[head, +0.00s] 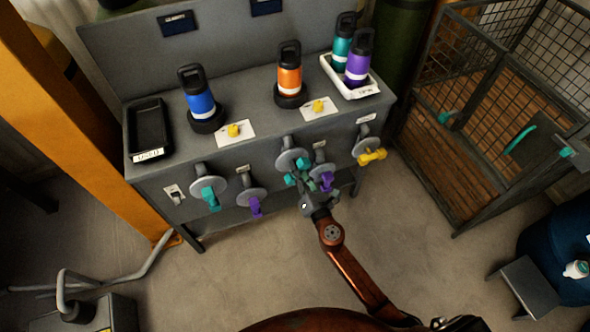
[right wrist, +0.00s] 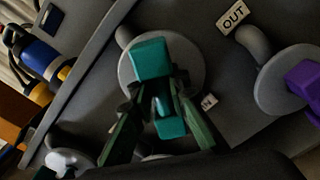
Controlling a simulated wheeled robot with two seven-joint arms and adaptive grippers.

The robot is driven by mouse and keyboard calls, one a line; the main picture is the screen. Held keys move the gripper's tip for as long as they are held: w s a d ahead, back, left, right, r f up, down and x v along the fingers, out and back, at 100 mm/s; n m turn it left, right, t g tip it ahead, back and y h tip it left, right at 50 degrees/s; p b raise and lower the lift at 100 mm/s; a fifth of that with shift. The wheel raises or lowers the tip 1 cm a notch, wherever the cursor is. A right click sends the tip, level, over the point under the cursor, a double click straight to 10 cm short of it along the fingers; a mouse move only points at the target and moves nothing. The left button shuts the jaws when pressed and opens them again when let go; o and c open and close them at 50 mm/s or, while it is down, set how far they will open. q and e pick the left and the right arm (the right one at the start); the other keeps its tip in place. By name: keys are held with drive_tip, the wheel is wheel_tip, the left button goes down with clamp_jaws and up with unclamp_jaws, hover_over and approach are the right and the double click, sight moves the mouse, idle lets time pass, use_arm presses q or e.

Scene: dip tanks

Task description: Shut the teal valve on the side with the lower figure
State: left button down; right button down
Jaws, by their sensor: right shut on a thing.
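Two teal valves show on the bench front in the head view. The left one (head: 208,193) has its handle hanging down, below the blue bottle. The right one (head: 291,161) is below the orange bottle. My right gripper (head: 306,190) is at that right teal valve. In the right wrist view my right gripper (right wrist: 160,108) has its fingers on both sides of the teal handle (right wrist: 151,57), shut on it. The gripper partly hides the handle in the head view. Two dark displays (head: 178,22) (head: 265,6) stand above; their figures are too small to read. My left gripper is out of view.
Purple valves (head: 254,205) (head: 326,181) sit close beside each teal one, and a yellow valve (head: 372,155) at the right end. On the bench (head: 240,80) stand a blue bottle (head: 197,95), an orange bottle (head: 289,75) and a white tray (head: 340,80). A wire cage (head: 480,120) stands right.

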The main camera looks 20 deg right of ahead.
drive_tip(key=m, duration=0.2)
drive_tip(key=m+b, duration=0.1)
drive_tip(key=shift+f+m, duration=0.25)
drive_tip(key=shift+m, duration=0.15)
drive_tip(key=m, duration=0.3)
drive_tip(key=shift+d+f+b, duration=0.1)
drive_tip(key=shift+d+b, duration=0.05)
drive_tip(key=shift+b, duration=0.2)
drive_tip(key=m, duration=0.2)
drive_tip(key=shift+m, duration=0.4)
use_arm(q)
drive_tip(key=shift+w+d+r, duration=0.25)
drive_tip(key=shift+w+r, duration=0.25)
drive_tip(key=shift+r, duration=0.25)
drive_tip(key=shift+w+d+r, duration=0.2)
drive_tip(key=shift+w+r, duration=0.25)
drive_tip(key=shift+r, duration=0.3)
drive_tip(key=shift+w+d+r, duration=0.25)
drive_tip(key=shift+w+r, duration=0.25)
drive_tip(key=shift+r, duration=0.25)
use_arm(e)
drive_tip(key=shift+d+f+m, duration=0.1)
drive_tip(key=shift+m, duration=0.7)
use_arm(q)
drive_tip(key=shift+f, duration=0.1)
use_arm(e)
drive_tip(key=c, duration=1.8)
unclamp_jaws()
drive_tip(key=shift+c, duration=0.2)
